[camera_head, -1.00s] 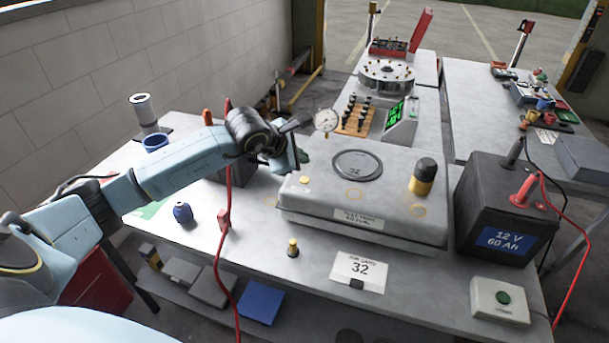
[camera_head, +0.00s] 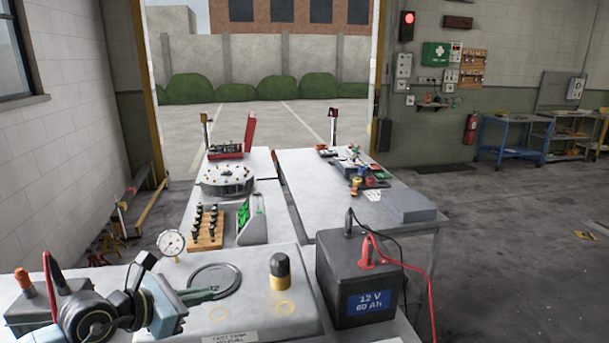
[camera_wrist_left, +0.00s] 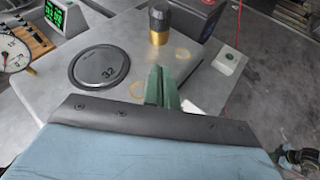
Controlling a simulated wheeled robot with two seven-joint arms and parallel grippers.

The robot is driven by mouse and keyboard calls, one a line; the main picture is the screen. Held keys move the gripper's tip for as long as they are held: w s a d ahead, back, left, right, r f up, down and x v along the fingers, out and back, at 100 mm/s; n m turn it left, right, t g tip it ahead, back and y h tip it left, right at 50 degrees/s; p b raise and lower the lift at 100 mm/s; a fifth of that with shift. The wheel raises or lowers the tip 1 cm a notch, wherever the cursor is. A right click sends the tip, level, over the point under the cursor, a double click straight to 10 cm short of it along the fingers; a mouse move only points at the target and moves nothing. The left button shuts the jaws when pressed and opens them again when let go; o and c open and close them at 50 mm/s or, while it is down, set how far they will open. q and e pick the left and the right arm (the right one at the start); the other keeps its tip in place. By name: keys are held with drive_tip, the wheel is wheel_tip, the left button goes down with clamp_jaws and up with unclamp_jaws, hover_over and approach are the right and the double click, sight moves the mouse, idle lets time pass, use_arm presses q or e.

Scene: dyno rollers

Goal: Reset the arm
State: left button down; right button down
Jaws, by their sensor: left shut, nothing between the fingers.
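My left gripper (camera_head: 203,296) reaches in from the lower left of the head view. Its green fingers are shut and empty, in front of the grey test tank (camera_head: 260,312) and close to its round lid (camera_head: 228,272). In the left wrist view the gripper (camera_wrist_left: 157,84) points over the tank, between the round lid (camera_wrist_left: 98,66) marked 32 and the black-and-yellow cap (camera_wrist_left: 159,22). I cannot tell how high it is above the tank. My right gripper does not clearly show.
A pressure gauge (camera_head: 172,242) stands by the tank's left end. A 12 V battery (camera_head: 345,270) with red and black leads stands right of the tank. Behind are a wooden block with black pegs (camera_head: 205,228) and a green-lit display (camera_head: 251,220). Open floor (camera_head: 510,240) lies to the right.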

use_arm(q)
drive_tip(key=s+d+r+n+t+h, duration=0.4)
drive_tip(key=d+r+n+t, duration=0.15)
drive_tip(key=r+n, duration=0.35)
drive_tip(key=s+a+f+n+y, duration=0.3)
drive_tip(key=a+f+n+y, duration=0.4)
drive_tip(key=n, duration=0.6)
drive_tip(key=s+a+f+n+y, duration=0.35)
drive_tip(key=n+y, duration=0.55)
drive_tip(key=n, duration=0.5)
drive_tip(key=s+d+f+n+g+h, duration=0.2)
drive_tip(key=s+d+f+n+g, duration=0.15)
drive_tip(key=s+f+g, duration=0.5)
drive_tip(key=s+d+f+n+g+h, duration=0.2)
drive_tip(key=s+f+n+g, duration=0.3)
drive_tip(key=s, duration=0.7)
wheel_tip(320, 180, down, 27)
drive_tip(key=m+b, duration=0.1)
drive_tip(key=b, duration=0.2)
drive_tip(key=s+a+f+g+b, duration=0.1)
drive_tip(key=s+a+f+b, duration=0.1)
drive_tip(key=s+f, duration=1.6)
drive_tip(key=shift+a+f+b, duration=0.35)
drive_tip(key=shift+a+f, duration=0.2)
drive_tip(key=shift+a, duration=0.2)
